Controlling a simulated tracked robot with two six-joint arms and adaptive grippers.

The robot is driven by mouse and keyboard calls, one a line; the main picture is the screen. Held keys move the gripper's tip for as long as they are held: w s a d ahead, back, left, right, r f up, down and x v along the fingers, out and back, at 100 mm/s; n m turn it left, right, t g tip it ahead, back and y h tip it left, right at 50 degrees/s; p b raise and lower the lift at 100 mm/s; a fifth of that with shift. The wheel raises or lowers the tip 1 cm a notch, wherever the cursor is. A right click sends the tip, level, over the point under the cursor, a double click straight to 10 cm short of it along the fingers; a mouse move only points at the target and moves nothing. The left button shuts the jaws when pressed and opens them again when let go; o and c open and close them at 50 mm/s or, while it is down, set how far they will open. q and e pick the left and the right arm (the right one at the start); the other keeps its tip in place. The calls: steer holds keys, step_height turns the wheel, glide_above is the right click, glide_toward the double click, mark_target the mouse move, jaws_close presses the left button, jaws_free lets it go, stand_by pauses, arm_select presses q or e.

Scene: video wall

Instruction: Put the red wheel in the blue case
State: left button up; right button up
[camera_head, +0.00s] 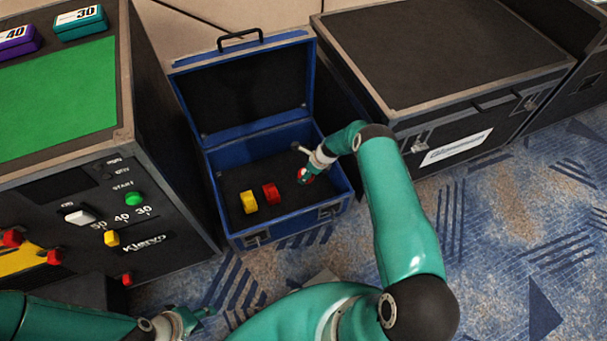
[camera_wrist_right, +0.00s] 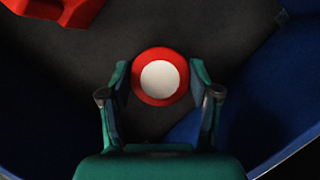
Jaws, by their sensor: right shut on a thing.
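The blue case (camera_head: 340,203) stands open on the floor, its lid tilted back. My right gripper (camera_head: 304,176) is inside the case at its right side. In the right wrist view my right gripper (camera_wrist_right: 160,82) is shut on the red wheel (camera_wrist_right: 138,92), which has a white centre (camera_wrist_right: 160,82) and sits between the two fingers above the dark case floor. In the head view only a bit of the wheel (camera_head: 306,176) shows. My left gripper (camera_head: 203,314) is low at the bottom left, outside the case, its fingers too unclear to judge.
A yellow piece (camera_head: 249,201) and a red piece (camera_head: 271,194) lie in the case. A black console (camera_head: 165,190) with buttons stands left, bearing teal (camera_head: 80,23) and purple (camera_head: 18,40) boxes. A closed black case (camera_head: 450,50) stands right. Carpet in front is mostly clear.

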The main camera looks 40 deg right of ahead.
steer(key=shift+f+b, duration=0.5)
steer(key=o, duration=1.2)
steer(key=shift+o, duration=0.2)
steer(key=shift+r, duration=0.15)
steer(key=shift+r+p, duration=0.5)
steer(key=shift+p, duration=0.3)
steer(key=p+v, duration=0.4)
steer(key=v, duration=0.8)
steer(key=s+a+r+n+g+y, duration=0.1)
steer(key=s+a+r+n, duration=0.3)
steer(key=s+a+n, duration=0.7)
steer(key=s+a+r+n+g, duration=0.2)
steer(key=s+a+r+n, duration=0.3)
steer(key=s+a+n, duration=0.7)
steer(key=a+n, duration=0.4)
steer(key=a, duration=0.1)
steer(key=shift+a+n+y, duration=0.25)
steer(key=shift+n+y, duration=0.15)
